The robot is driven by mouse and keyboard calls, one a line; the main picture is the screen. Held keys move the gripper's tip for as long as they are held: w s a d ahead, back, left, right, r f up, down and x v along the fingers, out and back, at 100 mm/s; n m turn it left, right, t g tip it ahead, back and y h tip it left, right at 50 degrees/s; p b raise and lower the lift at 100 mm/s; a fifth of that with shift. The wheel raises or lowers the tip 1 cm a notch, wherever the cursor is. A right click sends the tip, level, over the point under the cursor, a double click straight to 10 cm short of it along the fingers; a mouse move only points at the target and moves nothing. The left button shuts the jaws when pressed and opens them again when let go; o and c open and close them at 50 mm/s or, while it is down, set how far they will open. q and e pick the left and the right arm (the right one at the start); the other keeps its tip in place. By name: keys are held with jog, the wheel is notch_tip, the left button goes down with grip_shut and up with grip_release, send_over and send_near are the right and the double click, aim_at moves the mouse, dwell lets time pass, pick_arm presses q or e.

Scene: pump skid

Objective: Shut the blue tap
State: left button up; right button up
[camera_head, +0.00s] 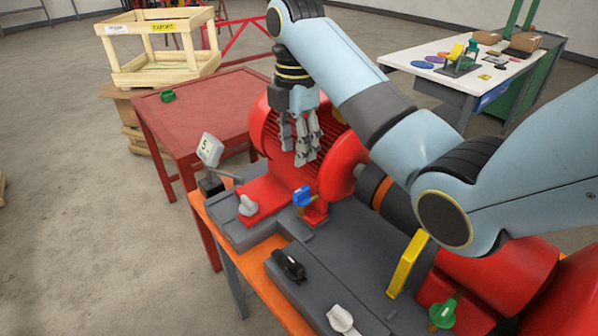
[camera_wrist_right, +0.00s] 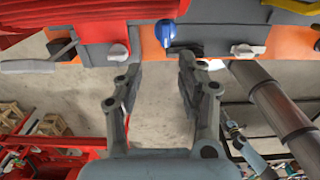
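The blue tap (camera_head: 302,196) has a small blue handle on a brass and red base on the grey skid. It also shows at the top of the right wrist view (camera_wrist_right: 165,32), beyond the fingertips. I cannot tell clearly which way its handle is turned. My right gripper (camera_head: 303,158) hangs in front of the red ribbed motor, above the tap and apart from it in the head view. In the right wrist view its fingers (camera_wrist_right: 160,68) are spread with nothing between them. I do not see my left gripper in the head view.
Near the tap are a white knob (camera_head: 247,205), a black knob (camera_head: 289,265), a second white knob (camera_head: 341,320), a yellow lever (camera_head: 407,265) and a green tap (camera_head: 443,313). A tilted gauge (camera_head: 210,150) stands at the skid's left corner. The red motor (camera_head: 325,125) is close behind.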

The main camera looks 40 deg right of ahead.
send_over(298, 191)
jog(key=f, duration=0.4)
jog(key=shift+s+a+f, duration=0.25)
jog(key=shift+s+f, duration=0.05)
jog(key=f, duration=0.3)
jog(key=shift+w+d+f+p, duration=0.1)
jog(key=shift+w+p, duration=0.2)
jog(key=shift+p, duration=0.05)
jog(key=shift+d+f, duration=0.15)
jog(key=shift+f, duration=0.95)
jog(key=shift+c, duration=1.2)
jog(key=c, duration=0.4)
pick_arm(q)
jog(key=shift+s+a+r, duration=0.1)
jog(key=shift+s+a, duration=0.3)
jog(key=shift+s, duration=0.15)
jog(key=shift+s+a+r, duration=0.1)
jog(key=shift+s+a, duration=0.25)
jog(key=shift+s, duration=0.2)
pick_arm(e)
grip_shut()
